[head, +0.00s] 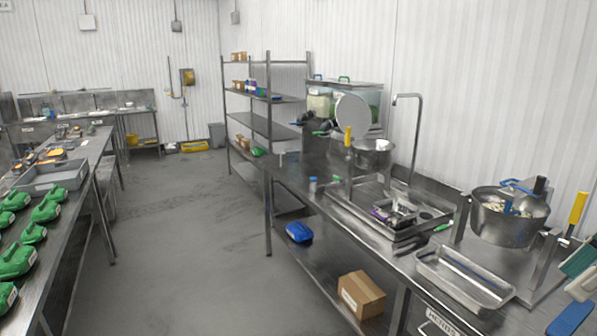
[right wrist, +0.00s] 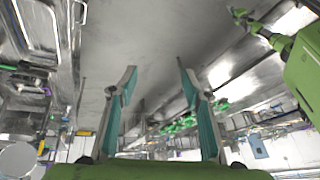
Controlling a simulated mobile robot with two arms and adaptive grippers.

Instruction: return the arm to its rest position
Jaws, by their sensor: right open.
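My right gripper (right wrist: 156,72) shows in the right wrist view with its two teal-padded fingers spread wide apart. Nothing is between them, and the grey floor shows through the gap. The fingers touch nothing that I can see. In the head view, teal and green pieces stand at the lower right edge, cut off by the frame; I cannot tell whether they belong to this gripper. A green arm link, likely my left arm, shows at the right of the right wrist view. Its jaws cannot be made out there, and the left arm is not in the head view.
A steel counter on the right holds a pot (head: 510,216) with white contents, an empty steel tray (head: 464,281) and a second pot (head: 373,154). A cardboard box (head: 361,295) sits on its lower shelf. The floor aisle between is clear.

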